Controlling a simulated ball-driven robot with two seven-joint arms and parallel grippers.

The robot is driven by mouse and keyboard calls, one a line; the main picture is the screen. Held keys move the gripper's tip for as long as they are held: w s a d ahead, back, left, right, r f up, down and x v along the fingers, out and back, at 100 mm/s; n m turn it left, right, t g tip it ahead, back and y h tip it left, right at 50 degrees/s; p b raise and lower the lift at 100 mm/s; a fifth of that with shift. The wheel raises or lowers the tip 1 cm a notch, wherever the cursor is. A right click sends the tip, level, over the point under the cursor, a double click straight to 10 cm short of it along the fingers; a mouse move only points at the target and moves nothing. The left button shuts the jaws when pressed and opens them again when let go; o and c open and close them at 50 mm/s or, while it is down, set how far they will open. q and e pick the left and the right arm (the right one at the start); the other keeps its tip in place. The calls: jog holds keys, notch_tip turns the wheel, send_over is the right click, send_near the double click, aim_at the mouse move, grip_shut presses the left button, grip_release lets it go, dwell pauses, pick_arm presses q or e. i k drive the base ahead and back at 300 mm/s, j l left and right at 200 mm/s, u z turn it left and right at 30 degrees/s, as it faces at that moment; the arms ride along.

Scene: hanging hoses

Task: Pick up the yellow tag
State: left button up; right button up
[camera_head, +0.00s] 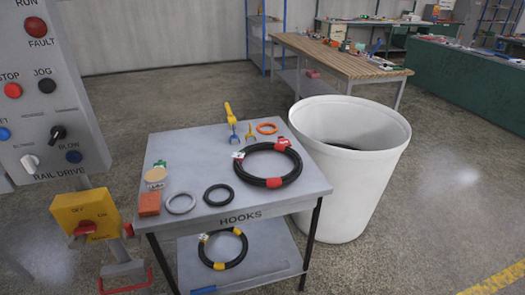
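I cannot make out a clear yellow tag. A small yellow piece (249,132) lies on the grey table top (195,150), right of a yellow-handled tool (231,115); its exact shape is too small to tell. A black coiled hose with yellow bands (223,263) lies on the lower shelf, with a small pale tag (204,239) at its upper left. A larger black coiled hose with red bands (293,160) lies on the top, with a white-and-red tag (238,155) at its left. Neither of my grippers is in view.
An orange ring (267,128), grey ring (181,203), black ring (219,195) and orange block (149,204) lie on the top. A white bin (350,190) stands close at right. A control panel (45,100) with a yellow switch box (86,214) stands at left.

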aim_at(248, 135)
jog(key=i+l, duration=0.15)
jog(key=i+l+u, duration=0.85)
jog(key=l, duration=0.3)
